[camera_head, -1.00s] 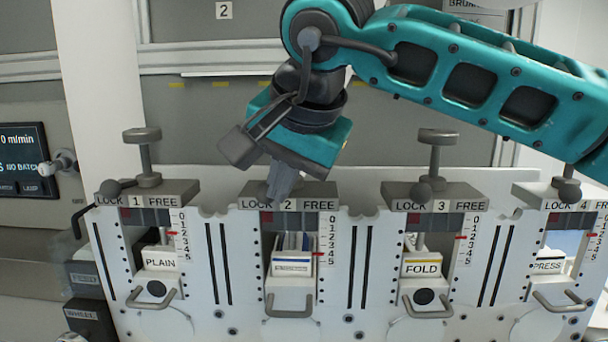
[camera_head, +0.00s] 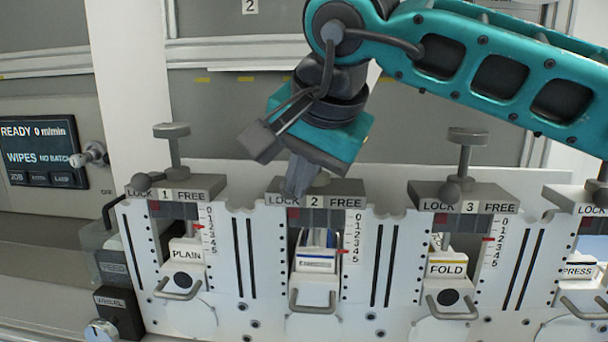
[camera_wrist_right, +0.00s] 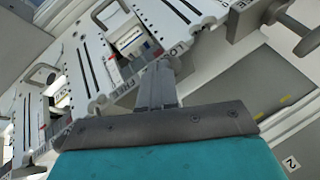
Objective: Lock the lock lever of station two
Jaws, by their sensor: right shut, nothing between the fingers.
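Station two's top block (camera_head: 342,188) carries the label LOCK at its left, 2 in the middle and FREE at its right. My right gripper (camera_head: 297,188) is shut and empty, pointing down at the top of this block, left of its middle. Its fingers hide much of the block's top, and I cannot make out the lock lever of station two or whether the fingers touch it. The right wrist view shows the shut fingers (camera_wrist_right: 158,88) at the labelled block edge. My left gripper is not in view.
Station one's ball knob (camera_head: 140,182) and station three's ball knob (camera_head: 449,192) sit towards their LOCK sides. T-handles rise behind stations one (camera_head: 172,135) and three (camera_head: 467,138). A screen (camera_head: 40,152) at the left reads READY.

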